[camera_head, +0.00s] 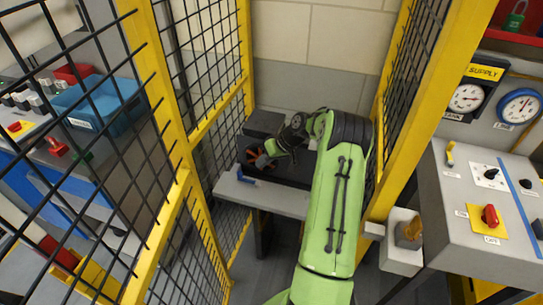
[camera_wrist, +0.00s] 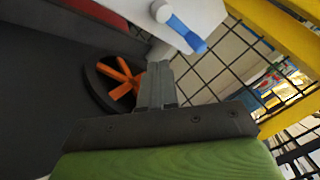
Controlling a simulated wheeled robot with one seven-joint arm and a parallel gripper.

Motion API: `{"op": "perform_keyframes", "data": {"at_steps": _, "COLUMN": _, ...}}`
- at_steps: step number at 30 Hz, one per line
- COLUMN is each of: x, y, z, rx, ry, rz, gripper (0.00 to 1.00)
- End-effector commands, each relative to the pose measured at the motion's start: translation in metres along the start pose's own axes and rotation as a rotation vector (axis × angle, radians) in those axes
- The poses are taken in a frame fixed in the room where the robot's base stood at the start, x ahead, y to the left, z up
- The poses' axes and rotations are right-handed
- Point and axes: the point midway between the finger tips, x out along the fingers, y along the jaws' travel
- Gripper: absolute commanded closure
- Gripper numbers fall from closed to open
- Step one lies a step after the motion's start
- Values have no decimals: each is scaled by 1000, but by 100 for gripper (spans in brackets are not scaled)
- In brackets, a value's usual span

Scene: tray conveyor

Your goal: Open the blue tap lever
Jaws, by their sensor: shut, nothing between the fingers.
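The blue tap lever (camera_head: 245,177) sits at the left end of the grey bench ledge in the head view. In the wrist view the blue lever (camera_wrist: 187,35) extends down and right from a pale round hub (camera_wrist: 160,11) on a white surface. My gripper (camera_wrist: 160,66) is shut and empty. Its fingertips show just below and left of the lever in the picture, apparently apart from it; the depth gap is unclear. In the head view my wrist partly hides the area behind the lever, and the fingertips are hard to make out.
A dark wheel with orange spokes (camera_wrist: 122,84) lies beside my fingers. Yellow-framed black mesh fencing (camera_head: 190,140) stands close on the left, with more on the right. A grey control panel (camera_head: 470,200) with a red knob is at the right. A blue bin (camera_head: 100,105) is beyond the left fence.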

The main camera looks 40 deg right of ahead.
Motion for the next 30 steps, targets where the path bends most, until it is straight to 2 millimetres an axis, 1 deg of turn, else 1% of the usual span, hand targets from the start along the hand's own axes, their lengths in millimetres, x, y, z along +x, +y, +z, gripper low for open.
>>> {"op": "perform_keyframes", "data": {"at_steps": 1, "x": 13, "y": 0, "z": 1, "rx": 0, "ry": -3, "rz": -3, "gripper": 100}}
{"op": "perform_keyframes", "data": {"at_steps": 2, "x": 19, "y": -1, "z": 1, "rx": -1, "ry": -3, "rz": -3, "gripper": 100}}
{"op": "perform_keyframes", "data": {"at_steps": 3, "x": 20, "y": -10, "z": 0, "rx": -3, "ry": -2, "rz": -2, "gripper": 100}}
{"op": "perform_keyframes", "data": {"at_steps": 6, "x": 27, "y": -24, "z": 1, "rx": -2, "ry": -2, "rz": -2, "gripper": 100}}
{"op": "perform_keyframes", "data": {"at_steps": 10, "x": 31, "y": -33, "z": 1, "rx": 0, "ry": -1, "rz": 1, "gripper": 100}}
{"op": "perform_keyframes", "data": {"at_steps": 23, "x": 32, "y": -35, "z": 0, "rx": -4, "ry": -2, "rz": -2, "gripper": 100}}
{"op": "perform_keyframes", "data": {"at_steps": 30, "x": 32, "y": -37, "z": 1, "rx": -41, "ry": -21, "rz": -21, "gripper": 100}}
